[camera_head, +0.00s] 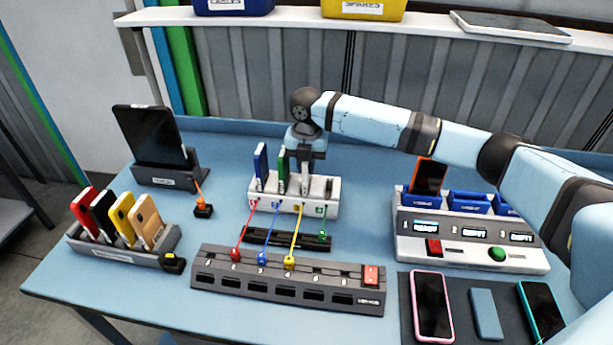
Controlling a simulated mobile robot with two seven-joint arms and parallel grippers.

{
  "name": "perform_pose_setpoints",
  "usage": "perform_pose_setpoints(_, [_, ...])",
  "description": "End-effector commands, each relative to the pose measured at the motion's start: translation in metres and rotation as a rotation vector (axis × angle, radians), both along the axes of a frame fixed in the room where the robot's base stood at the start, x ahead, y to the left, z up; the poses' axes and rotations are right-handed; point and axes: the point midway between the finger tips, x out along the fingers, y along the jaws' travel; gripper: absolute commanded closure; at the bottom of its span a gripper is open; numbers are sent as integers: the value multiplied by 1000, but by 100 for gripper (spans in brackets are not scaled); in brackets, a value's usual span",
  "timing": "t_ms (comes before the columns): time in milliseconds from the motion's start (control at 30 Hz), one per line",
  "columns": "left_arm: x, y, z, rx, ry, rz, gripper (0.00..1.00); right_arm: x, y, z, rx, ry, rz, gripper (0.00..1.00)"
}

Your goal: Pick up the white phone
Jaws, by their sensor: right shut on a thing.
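My right gripper (305,160) reaches down from above into a white multi-slot rack (263,203) at the middle of the table. Its fingers are shut on a thin upright thing in a slot, taken to be the white phone, which the fingers mostly hide. A blue phone (261,166) and a green phone (281,174) stand in the slots to the left of it. My left gripper is not in view.
A grey rack with red, black, yellow and tan phones (125,210) stands left. A black tablet (152,137) is behind it. Coloured cables run from the white rack to a grey numbered strip (285,285). A status dock (470,250) and a dark mat (460,325) are right.

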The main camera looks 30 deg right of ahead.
Motion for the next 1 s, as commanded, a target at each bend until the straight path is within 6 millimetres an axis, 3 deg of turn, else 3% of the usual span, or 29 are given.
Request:
perform_pose_setpoints(267, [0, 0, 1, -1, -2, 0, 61, 0, 0, 4, 0, -1, 0, 100])
perform_pose_setpoints(467, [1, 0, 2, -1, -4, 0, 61, 1, 0, 23, 2, -4, 1, 100])
perform_pose_setpoints(667, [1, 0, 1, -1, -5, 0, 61, 1, 0, 61, 2, -6, 1, 100])
perform_pose_setpoints(1000, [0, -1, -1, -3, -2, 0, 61, 1, 1, 153, 1, -5, 0, 100])
